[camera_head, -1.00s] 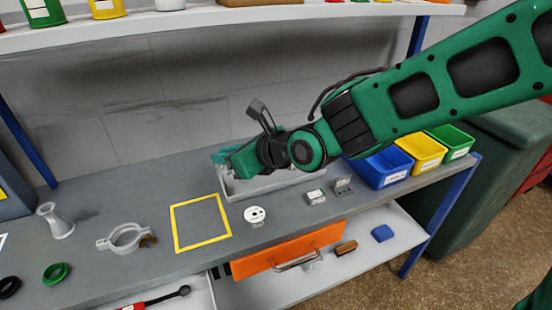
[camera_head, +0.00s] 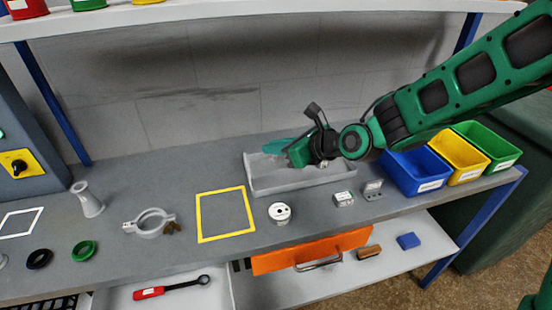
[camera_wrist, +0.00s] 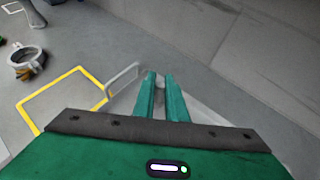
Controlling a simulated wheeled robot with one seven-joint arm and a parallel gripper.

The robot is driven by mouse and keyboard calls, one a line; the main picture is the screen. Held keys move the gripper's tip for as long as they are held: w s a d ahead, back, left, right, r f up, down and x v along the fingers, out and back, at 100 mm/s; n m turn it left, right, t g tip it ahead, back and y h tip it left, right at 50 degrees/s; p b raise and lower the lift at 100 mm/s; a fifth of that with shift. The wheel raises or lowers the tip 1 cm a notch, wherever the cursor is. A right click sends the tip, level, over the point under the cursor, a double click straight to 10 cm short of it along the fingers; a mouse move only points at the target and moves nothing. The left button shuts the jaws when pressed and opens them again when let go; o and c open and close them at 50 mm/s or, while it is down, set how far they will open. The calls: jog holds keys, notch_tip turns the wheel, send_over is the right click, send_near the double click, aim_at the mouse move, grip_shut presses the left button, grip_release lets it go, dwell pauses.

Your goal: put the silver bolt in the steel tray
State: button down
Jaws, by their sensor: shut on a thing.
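The steel tray (camera_head: 310,183) is a long, shallow light-grey tray towards the back of the bench, left of the coloured bins. My gripper (camera_head: 268,148) is above the left part of the tray, its teal fingers pointing left. In the wrist view, the fingers (camera_wrist: 161,78) are close together with a small grey sliver between their tips. This appears to be the silver bolt (camera_wrist: 161,82), mostly hidden by the fingers. The tray's pale rim (camera_wrist: 124,78) shows beside the fingers in that view. The bolt cannot be made out in the head view.
A yellow square outline (camera_head: 198,218), a white round part (camera_head: 279,212) and two small grey blocks lie in front of the tray. Blue (camera_head: 416,184), yellow and green bins stand to its right. A ring clamp (camera_head: 149,224) is at left. A shelf overhangs the back.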

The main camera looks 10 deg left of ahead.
aim_at(277, 159)
jog(key=shift+f, duration=2.05)
jog(key=c, duration=1.8)
grip_release()
jog(key=v, duration=1.2)
